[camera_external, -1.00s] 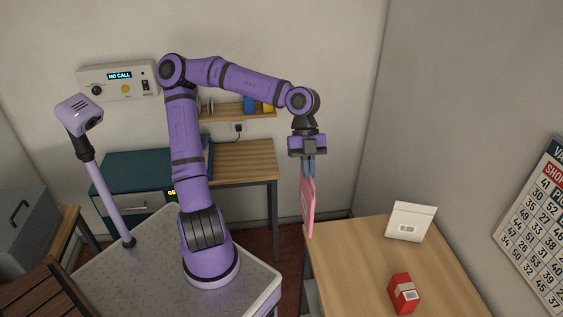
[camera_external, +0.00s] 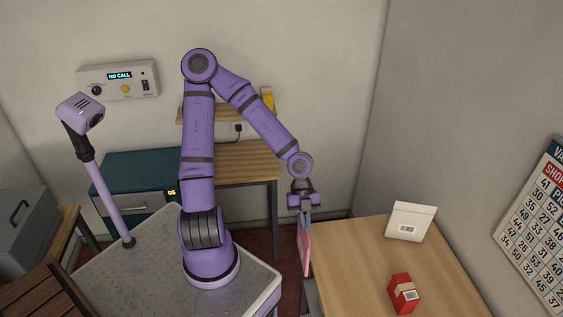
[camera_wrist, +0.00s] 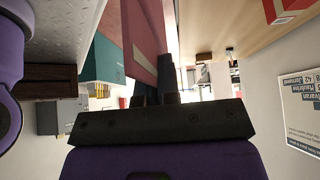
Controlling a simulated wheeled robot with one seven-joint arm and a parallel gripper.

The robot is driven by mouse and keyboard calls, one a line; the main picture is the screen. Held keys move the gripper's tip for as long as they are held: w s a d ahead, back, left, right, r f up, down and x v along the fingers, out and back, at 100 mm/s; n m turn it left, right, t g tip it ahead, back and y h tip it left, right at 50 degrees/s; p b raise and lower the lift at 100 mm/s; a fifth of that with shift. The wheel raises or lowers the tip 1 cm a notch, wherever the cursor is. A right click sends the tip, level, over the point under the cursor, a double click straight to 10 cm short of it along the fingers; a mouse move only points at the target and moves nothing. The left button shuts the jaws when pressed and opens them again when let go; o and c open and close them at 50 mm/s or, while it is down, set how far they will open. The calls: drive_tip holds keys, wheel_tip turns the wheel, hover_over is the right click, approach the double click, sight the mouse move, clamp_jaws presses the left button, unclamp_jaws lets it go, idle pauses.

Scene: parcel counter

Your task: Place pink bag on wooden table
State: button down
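The pink bag (camera_external: 304,250) hangs upright below my gripper (camera_external: 305,214), edge-on to the outside camera. My gripper points down and its fingers are shut on the bag's top. The bag is beside the left edge of the wooden table (camera_external: 345,265), with its lower end at about the height of the tabletop. I cannot tell whether it touches the table edge. In the wrist view the pink bag (camera_wrist: 143,40) extends away from the fingers, close to the wooden tabletop (camera_wrist: 205,25).
A white package (camera_external: 410,222) stands at the table's back, and a red box (camera_external: 403,293) sits nearer the front. The table's left and middle are clear. A second wooden desk (camera_external: 245,160) with a teal cabinet (camera_external: 140,170) stands behind. A calendar (camera_external: 540,225) hangs on the right wall.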

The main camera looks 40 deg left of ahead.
drive_tip(key=w+d+f, duration=0.2)
drive_tip(key=w+d, duration=0.2)
drive_tip(key=w, duration=0.2)
drive_tip(key=w+d+f, duration=0.3)
drive_tip(key=w+d, duration=0.1)
drive_tip(key=w, duration=0.3)
drive_tip(key=shift+w+d, duration=0.15)
drive_tip(key=shift+d, duration=0.25)
drive_tip(key=c, duration=1.8)
unclamp_jaws()
drive_tip(key=shift+f, duration=0.1)
drive_tip(key=o, duration=0.4)
drive_tip(key=shift+o, duration=0.2)
